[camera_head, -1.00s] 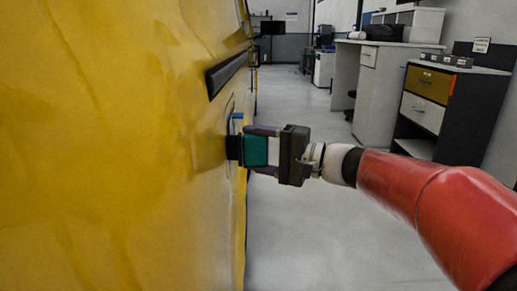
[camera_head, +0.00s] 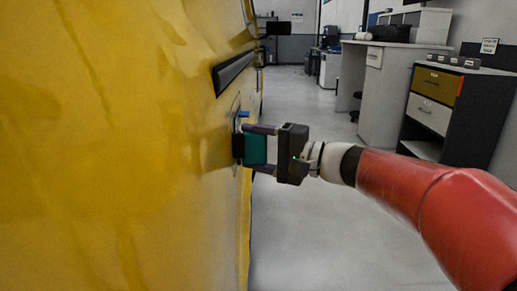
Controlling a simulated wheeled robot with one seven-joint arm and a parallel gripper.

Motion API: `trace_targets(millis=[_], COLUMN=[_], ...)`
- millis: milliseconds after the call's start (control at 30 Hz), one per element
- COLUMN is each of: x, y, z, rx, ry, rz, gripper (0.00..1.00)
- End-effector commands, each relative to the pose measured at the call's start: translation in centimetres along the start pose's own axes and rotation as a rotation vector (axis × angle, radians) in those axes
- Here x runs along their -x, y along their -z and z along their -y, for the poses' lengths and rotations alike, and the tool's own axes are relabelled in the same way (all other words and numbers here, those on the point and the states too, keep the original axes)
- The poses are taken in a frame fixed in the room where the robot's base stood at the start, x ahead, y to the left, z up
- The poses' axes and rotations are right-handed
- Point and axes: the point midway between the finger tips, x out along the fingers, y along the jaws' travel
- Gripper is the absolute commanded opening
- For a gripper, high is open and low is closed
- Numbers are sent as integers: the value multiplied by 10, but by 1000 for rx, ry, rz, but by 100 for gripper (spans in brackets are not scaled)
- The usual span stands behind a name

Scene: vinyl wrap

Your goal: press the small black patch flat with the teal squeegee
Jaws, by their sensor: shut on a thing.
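The teal squeegee (camera_head: 256,149) is held in my gripper (camera_head: 262,150), shut on it with one finger above and one below. Its dark edge (camera_head: 238,147) points left at the yellow car side (camera_head: 120,150) and looks in contact with it, though the angle is too shallow to be sure. The small black patch cannot be told apart from the dark squeegee edge. A small blue piece (camera_head: 242,114) shows just above the squeegee, by a rounded outline on the panel.
A drawer cabinet (camera_head: 455,115) and grey counters (camera_head: 385,95) stand to the right. The floor (camera_head: 320,235) between is clear.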

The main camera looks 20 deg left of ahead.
Motion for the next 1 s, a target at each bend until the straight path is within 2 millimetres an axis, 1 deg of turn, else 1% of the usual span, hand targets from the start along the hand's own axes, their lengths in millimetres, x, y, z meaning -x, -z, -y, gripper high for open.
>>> trace_targets(millis=[233, 533, 867, 1000], x=[-2, -9, -9, -11], y=[3, 19, 20, 24], z=[0, 0, 0, 1], rx=[0, 0, 1, 1], ry=[0, 0, 0, 0], rz=[1, 0, 1, 1], gripper=[45, 45, 45, 45])
